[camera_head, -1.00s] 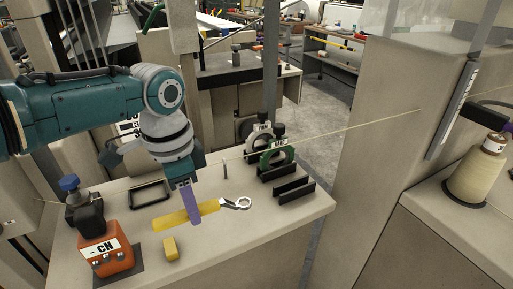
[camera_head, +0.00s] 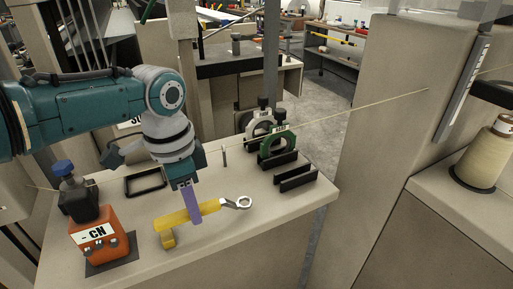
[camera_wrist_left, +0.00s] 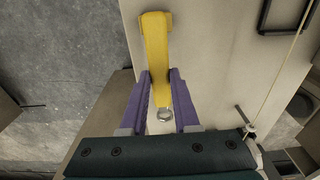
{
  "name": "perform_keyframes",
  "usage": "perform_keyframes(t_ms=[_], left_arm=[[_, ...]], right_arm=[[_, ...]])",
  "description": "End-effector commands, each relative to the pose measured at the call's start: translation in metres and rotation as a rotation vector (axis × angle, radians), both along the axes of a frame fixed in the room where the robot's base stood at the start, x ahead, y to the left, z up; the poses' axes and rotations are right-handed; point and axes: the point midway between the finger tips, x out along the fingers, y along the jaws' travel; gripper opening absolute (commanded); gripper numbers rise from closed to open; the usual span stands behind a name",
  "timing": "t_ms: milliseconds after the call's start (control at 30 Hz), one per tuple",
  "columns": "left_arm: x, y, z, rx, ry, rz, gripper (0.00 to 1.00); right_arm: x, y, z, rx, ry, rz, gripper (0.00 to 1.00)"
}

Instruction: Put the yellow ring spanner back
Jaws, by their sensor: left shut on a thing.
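The yellow ring spanner (camera_head: 208,207) has a yellow handle and a silver ring end at the right. My left gripper (camera_head: 195,217) is shut on the handle with its purple fingers, one on each side. In the head view the left end of the handle overlaps a small yellow block (camera_head: 168,240) on the table. I cannot tell whether the spanner touches the block or the table. In the left wrist view the spanner (camera_wrist_left: 157,48) runs between the purple fingers (camera_wrist_left: 161,80), with its ring at the near end. My right gripper is not in view.
On the beige table (camera_head: 255,228) stand an orange CN box (camera_head: 98,245), a black frame (camera_head: 146,184), a thin upright pin (camera_head: 224,157), a green ring-shaped part (camera_head: 279,141) and a black holder (camera_head: 297,179). A thread crosses above. The table's front right is clear.

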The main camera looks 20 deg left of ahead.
Motion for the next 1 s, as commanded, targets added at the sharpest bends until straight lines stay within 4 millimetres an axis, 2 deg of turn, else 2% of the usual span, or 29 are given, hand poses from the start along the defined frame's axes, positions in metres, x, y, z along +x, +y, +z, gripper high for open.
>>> perform_keyframes(t_ms=[767,900,933,1000], left_arm=[[0.0,0.0,-0.021,0.0,-0.001,0.0,0.0],[0.0,0.0,-0.019,0.0,-0.001,0.0,0.0],[0.0,0.0,-0.019,0.0,-0.001,0.0,0.3],[0.0,0.0,-0.019,0.0,-0.001,0.0,0.38]], right_arm=[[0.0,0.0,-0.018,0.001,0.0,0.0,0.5],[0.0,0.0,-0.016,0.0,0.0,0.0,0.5],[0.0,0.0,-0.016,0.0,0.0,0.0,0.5],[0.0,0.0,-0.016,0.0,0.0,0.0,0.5]])
